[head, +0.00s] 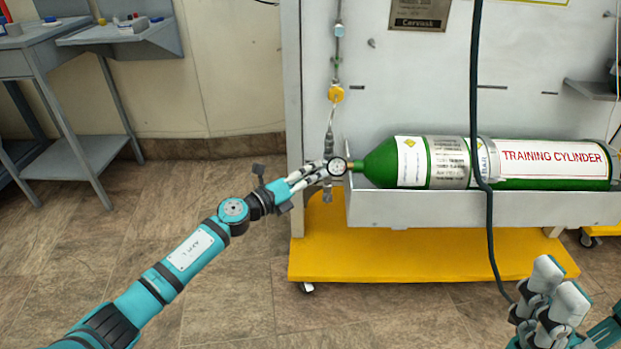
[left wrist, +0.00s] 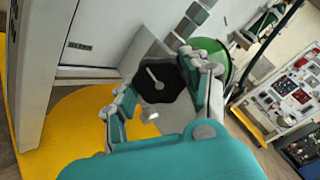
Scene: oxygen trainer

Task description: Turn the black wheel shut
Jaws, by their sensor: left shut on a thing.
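The black wheel (left wrist: 160,80) shows in the left wrist view as a dark lobed disc with a pale pointer-like bar on its face. My left gripper (head: 318,173) is at the neck end of the green cylinder (head: 378,162) in the head view. In the left wrist view its fingers (left wrist: 160,90) lie on both sides of the wheel, shut on it. In the head view I cannot make out the wheel clearly beside the fingers. A small round dial with a black rim (head: 337,166) sits by the fingertips. My right gripper (head: 556,287) is at the lower right, away from the cylinder.
The cylinder lies in a grey tray (head: 440,208) on a panel stand with a yellow base (head: 400,258). A dark hose (head: 475,90) hangs in front of it. A grey side table (head: 55,50) stands at the left. The floor between is clear.

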